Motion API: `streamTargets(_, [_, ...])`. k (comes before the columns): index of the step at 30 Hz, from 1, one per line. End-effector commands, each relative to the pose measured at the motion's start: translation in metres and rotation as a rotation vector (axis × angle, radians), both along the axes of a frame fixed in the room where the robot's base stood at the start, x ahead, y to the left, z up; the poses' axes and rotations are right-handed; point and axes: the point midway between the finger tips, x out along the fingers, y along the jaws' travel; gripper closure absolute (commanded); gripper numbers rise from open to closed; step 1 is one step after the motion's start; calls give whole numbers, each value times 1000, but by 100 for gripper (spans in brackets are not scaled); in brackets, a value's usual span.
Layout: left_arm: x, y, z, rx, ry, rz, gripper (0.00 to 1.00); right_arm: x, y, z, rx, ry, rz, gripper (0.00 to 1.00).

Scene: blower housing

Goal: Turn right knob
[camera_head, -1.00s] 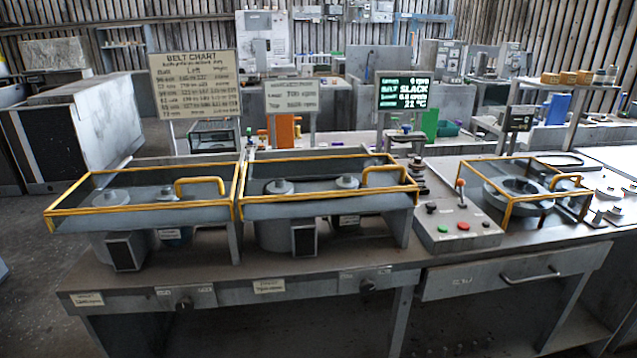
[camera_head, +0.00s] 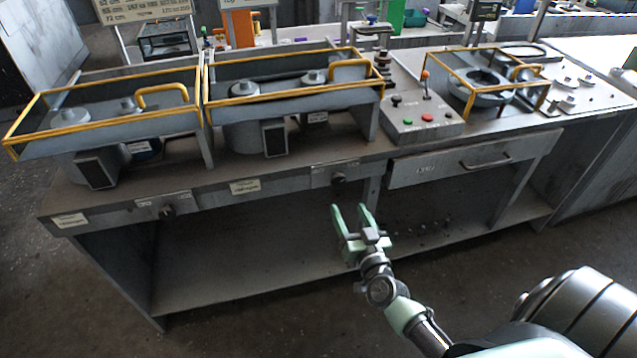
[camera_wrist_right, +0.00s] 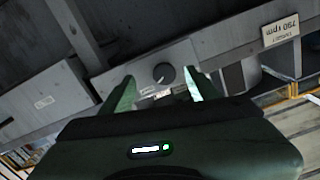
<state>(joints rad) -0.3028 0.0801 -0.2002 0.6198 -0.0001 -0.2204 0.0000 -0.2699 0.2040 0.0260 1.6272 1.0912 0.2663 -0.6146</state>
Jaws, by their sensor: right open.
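The right knob (camera_head: 339,178) is a small dark round knob on the bench's front rail, left of the drawer. In the right wrist view the knob (camera_wrist_right: 163,73) shows between and beyond my fingers, with a light pointer mark on its face. A second, left knob (camera_head: 168,210) sits farther left on the same rail. My right gripper (camera_head: 350,208) is open and empty, just below and in front of the right knob in the head view; it appears apart from it. Its green fingers also show in the right wrist view (camera_wrist_right: 160,88). My left gripper is not in view.
Two yellow-framed guards (camera_head: 205,108) cover pulleys on the bench top. A control box (camera_head: 425,120) with red and green buttons stands right of them. A drawer (camera_head: 475,162) with a handle is right of the knob. Below is an open shelf (camera_head: 270,270); the floor in front is clear.

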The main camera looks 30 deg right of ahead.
Motion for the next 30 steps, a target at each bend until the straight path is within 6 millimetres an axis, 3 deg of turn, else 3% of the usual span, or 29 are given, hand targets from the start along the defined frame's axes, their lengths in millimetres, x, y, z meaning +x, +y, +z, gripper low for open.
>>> streamTargets(1, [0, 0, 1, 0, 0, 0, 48, 2, -3, 13, 6, -24, -10, 40])
streamTargets(4, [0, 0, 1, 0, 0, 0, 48, 8, -7, 22, 9, -44, -19, 40])
streamTargets(18, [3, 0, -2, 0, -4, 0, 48, 71, -22, 20, 10, -41, -17, 40])
streamTargets(29, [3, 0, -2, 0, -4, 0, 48, 78, -24, 20, 10, -39, -17, 40])
streamTargets(30, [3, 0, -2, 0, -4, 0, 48, 78, -24, 20, 10, -39, -17, 45])
